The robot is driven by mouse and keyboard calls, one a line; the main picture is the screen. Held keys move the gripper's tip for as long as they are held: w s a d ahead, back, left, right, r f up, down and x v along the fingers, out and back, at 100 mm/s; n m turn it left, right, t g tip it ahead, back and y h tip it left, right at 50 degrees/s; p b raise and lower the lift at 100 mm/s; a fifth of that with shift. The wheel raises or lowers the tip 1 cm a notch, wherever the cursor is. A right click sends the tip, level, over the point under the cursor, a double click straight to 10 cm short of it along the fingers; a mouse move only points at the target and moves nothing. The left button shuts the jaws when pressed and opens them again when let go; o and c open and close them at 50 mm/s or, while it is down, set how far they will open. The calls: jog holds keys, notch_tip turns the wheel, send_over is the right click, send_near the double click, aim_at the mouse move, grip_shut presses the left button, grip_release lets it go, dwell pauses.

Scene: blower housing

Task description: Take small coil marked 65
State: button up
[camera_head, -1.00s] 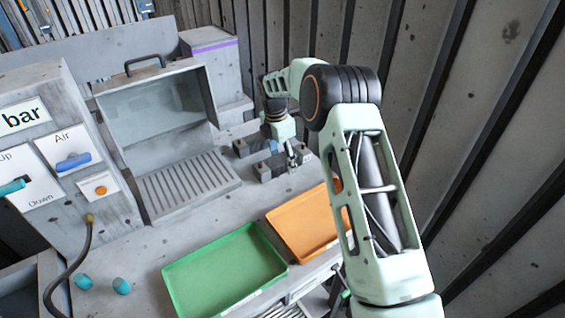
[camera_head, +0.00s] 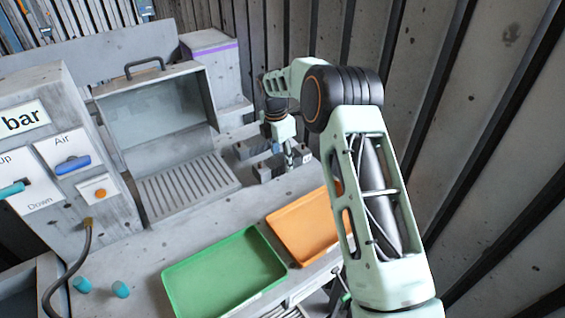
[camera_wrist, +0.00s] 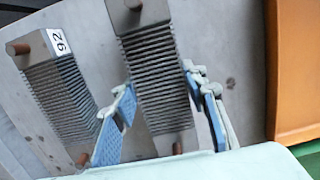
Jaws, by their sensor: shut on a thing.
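Two grey finned coils lie side by side in the wrist view. The left coil (camera_wrist: 62,95) has a white label whose rotated digits look like 92. The middle coil (camera_wrist: 152,75) has copper-coloured pegs at its ends and shows no readable number. My gripper (camera_wrist: 160,88) has its blue-padded fingers on both sides of the middle coil and is shut on it. In the head view my gripper (camera_head: 289,157) is low over the bench among the small dark blocks. The coils are too small there to read.
An orange tray (camera_head: 300,228) and a green tray (camera_head: 222,272) lie in front. A lidded cabinet with a slatted floor (camera_head: 187,190) stands to the left. A grey box with a purple stripe (camera_head: 212,65) is behind. The ribbed wall (camera_head: 480,130) rises at the right.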

jog(key=s+r+b, duration=0.3)
jog(key=s+r, duration=0.9)
jog(key=s, duration=0.2)
jog(key=shift+d, duration=0.3)
